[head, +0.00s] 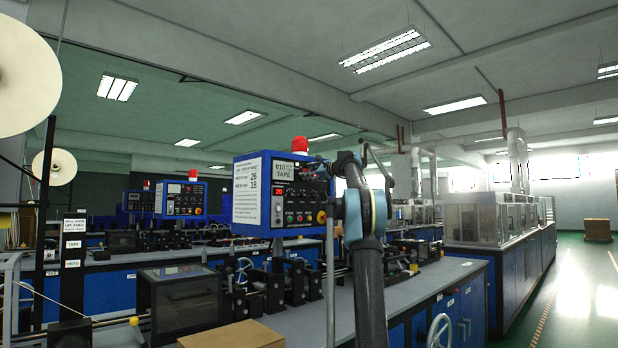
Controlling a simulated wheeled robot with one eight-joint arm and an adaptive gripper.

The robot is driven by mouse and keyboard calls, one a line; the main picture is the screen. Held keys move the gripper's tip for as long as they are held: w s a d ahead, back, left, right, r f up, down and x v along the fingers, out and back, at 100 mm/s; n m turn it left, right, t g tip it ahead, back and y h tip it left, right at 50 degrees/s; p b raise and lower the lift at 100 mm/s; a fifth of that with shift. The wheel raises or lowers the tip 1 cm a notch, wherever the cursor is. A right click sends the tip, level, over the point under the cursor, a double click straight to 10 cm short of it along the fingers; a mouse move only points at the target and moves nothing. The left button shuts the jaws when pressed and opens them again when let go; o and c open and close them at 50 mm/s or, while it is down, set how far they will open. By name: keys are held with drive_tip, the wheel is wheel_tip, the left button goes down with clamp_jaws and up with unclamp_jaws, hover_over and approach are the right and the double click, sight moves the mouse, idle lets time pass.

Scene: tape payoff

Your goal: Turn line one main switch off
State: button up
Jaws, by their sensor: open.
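A blue control box (246,193) stands in the middle of the head view, with a setup sheet on its left side and a red beacon (300,145) on top. Its dark front panel (288,203) carries a label reading TAPE, a small red display showing 20, and rows of small knobs and buttons. A red and yellow round control (321,217) sits at the panel's lower right. Which control is the main switch is too small to read. My gripper (317,168) is open and empty by the panel's upper right. It hides part of the panel there; contact cannot be told.
A grey machine bench (420,285) with black mechanisms runs below the box. A grey post (330,270) stands close to my arm. A second blue control box (180,199) is farther back left. A cardboard box (232,335) is at the front.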

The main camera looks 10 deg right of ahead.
drive_tip(key=c, duration=0.8)
drive_tip(key=shift+n, duration=0.3)
drive_tip(key=shift+f+n, duration=0.2)
drive_tip(key=shift+n, duration=4.1)
drive_tip(key=shift+f+n, duration=0.2)
drive_tip(key=shift+n, duration=4.1)
